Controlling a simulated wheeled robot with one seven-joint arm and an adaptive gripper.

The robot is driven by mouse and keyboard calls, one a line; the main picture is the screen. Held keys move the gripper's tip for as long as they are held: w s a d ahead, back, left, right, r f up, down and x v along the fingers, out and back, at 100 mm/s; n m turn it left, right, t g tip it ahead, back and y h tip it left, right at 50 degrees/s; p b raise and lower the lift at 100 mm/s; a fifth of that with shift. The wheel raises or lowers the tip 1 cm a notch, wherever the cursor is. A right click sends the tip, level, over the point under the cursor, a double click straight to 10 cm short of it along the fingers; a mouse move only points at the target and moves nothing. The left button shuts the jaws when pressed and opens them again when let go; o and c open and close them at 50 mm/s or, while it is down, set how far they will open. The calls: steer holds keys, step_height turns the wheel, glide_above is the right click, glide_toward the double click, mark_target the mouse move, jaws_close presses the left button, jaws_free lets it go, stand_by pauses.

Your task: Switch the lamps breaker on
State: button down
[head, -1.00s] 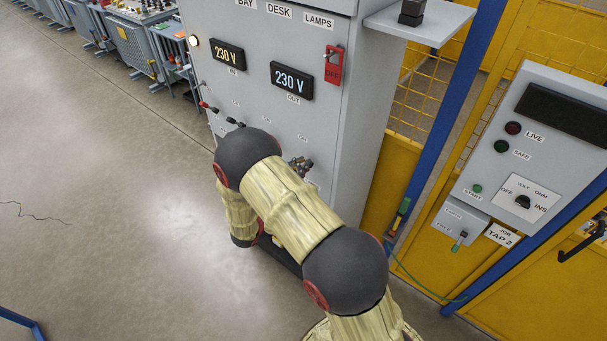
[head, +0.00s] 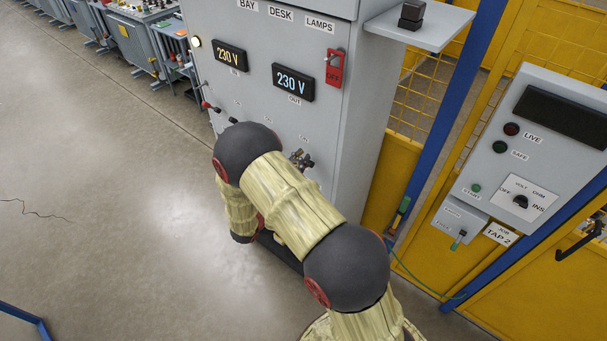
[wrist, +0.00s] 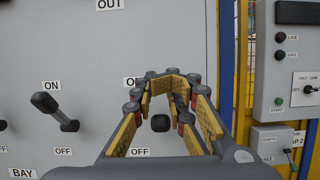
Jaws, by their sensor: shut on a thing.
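The lamps breaker is the rightmost lever on the grey cabinet (head: 350,150), in the column under the LAMPS sign (head: 320,24). In the wrist view, a black part of the lamps breaker (wrist: 160,123) shows between my fingers; the rest of its lever is hidden. My gripper (wrist: 172,84) is closed around the lever, its yellow-padded fingers converging near the upper label, which is partly covered. An OFF label (wrist: 138,152) shows below. In the head view my gripper (head: 302,160) is at the cabinet front, mostly behind my arm.
The neighbouring black lever (wrist: 58,112) stands left, tilted up-left towards ON. A red OFF plate (head: 333,70) hangs under LAMPS. Two displays (head: 293,82) read 230 V. A grey test panel (head: 530,150) and yellow fencing (head: 400,180) stand right. Open floor (head: 110,210) lies left.

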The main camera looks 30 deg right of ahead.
steer(key=shift+a+r+p, duration=0.1)
steer(key=shift+r+p, duration=0.2)
steer(key=shift+r, duration=0.25)
steer(key=shift+f, duration=0.1)
stand_by(0.3)
steer(key=shift+w+d+f, duration=0.1)
steer(key=shift+d+f, duration=0.2)
steer(key=shift+d, duration=0.1)
steer(key=shift+a+f+b, duration=0.2)
steer(key=shift+f+b, duration=0.3)
steer(key=shift+b, duration=0.05)
steer(key=a+f+b, duration=0.1)
steer(key=a+f, duration=0.1)
steer(key=s+a+f+b, duration=0.1)
steer(key=f+b, duration=0.1)
steer(key=shift+s+a+f, duration=0.2)
steer(key=shift+a+f, duration=0.05)
steer(key=shift+a, duration=0.1)
steer(key=shift+r, duration=0.1)
